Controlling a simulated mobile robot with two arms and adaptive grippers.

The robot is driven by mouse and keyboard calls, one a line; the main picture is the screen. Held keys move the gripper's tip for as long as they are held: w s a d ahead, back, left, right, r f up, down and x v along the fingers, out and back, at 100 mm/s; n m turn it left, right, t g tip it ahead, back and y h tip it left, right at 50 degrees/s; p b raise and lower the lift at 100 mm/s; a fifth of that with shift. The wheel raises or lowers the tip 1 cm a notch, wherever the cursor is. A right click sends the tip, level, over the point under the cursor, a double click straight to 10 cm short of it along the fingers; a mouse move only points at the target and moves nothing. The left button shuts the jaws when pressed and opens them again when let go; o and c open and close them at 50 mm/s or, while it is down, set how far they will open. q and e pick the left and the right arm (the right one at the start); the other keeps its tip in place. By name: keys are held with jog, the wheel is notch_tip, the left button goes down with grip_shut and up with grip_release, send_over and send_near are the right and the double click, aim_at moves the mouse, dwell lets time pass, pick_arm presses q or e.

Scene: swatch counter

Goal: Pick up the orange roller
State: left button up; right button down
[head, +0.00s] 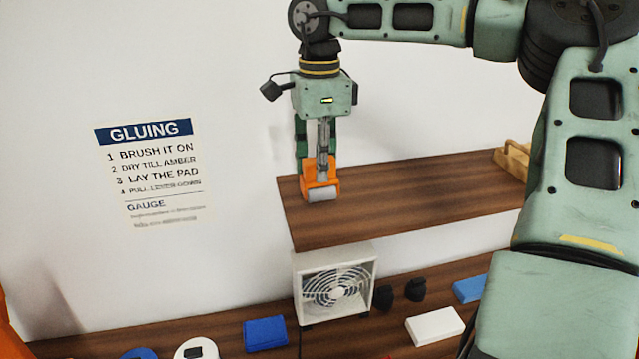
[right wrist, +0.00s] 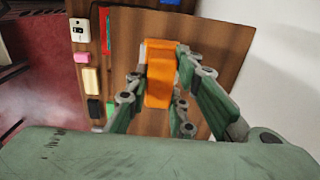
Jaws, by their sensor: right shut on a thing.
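The orange roller (head: 312,178) has an orange frame and a pale grey cylinder at its lower end. It is at the left end of the wooden wall shelf; I cannot tell whether it touches the shelf or hangs just above it. My right gripper (head: 318,160) points down and is shut on the roller. In the right wrist view the orange roller (right wrist: 159,75) sits between the green fingers of the right gripper (right wrist: 164,85). My left gripper is not in view.
The shelf (head: 400,195) has free room to the right, up to a wooden holder (head: 512,160). Below, a white fan (head: 335,285), a blue block (head: 265,333), dark knobs (head: 415,289) and a white block (head: 435,325) stand on the counter. A gluing sign (head: 150,170) hangs left.

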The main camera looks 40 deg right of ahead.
jog(key=s+d+r+b, duration=0.3)
jog(key=s+d+r, duration=0.4)
jog(key=s+d, duration=0.1)
jog(key=shift+s+r+b, duration=0.15)
jog(key=shift+r+b, duration=0.05)
jog(key=shift+b, duration=0.2)
jog(key=shift+d, duration=0.1)
